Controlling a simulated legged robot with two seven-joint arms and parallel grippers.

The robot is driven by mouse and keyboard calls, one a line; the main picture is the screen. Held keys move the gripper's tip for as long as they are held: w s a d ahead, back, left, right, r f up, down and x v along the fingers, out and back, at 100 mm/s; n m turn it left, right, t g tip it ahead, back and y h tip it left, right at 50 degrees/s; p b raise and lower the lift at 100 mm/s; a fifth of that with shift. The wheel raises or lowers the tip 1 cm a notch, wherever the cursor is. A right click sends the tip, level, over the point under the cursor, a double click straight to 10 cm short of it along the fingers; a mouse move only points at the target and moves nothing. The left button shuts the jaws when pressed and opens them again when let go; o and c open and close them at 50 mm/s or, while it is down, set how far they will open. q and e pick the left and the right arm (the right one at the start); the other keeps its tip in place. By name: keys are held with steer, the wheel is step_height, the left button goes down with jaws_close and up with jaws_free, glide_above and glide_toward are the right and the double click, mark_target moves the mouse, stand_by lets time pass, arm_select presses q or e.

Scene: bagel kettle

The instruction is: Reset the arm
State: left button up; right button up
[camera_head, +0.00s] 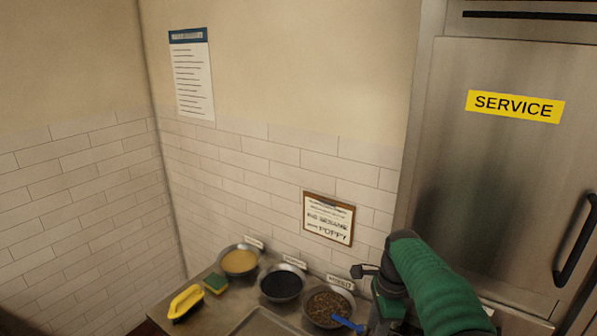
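My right arm (435,285) has a green sleeve and comes in from the lower right. It bends at a black joint and points down over the right end of the counter. A small dark part (364,271) juts left from it, beside the right bowl. The fingertips of my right gripper do not show clearly, and I cannot tell if it is open or shut. My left arm and gripper are not in view.
The steel counter (232,297) holds bowls of yellow (239,261), black (282,284) and mixed seeds (328,305), the last with a blue-handled utensil (347,324). A yellow brush (186,301), sponge (215,283) and tray (262,323) sit left and front. A steel door (500,180) stands right.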

steer(key=s+f+n+t+b, duration=0.1)
steer(key=s+f+n, duration=0.3)
steer(key=s+n, duration=0.2)
steer(key=s+f+n+t+b, duration=0.1)
steer(key=s+f+n+b, duration=0.1)
steer(key=s+f+n, duration=0.3)
steer(key=s+d+f+n+h+b, duration=0.1)
steer(key=s+f+n+b, duration=0.1)
steer(key=s+f+n, duration=0.2)
steer(key=s+n, duration=0.3)
steer(key=s, duration=0.5)
steer(key=shift+f+t, duration=0.15)
steer(key=shift+t, duration=0.25)
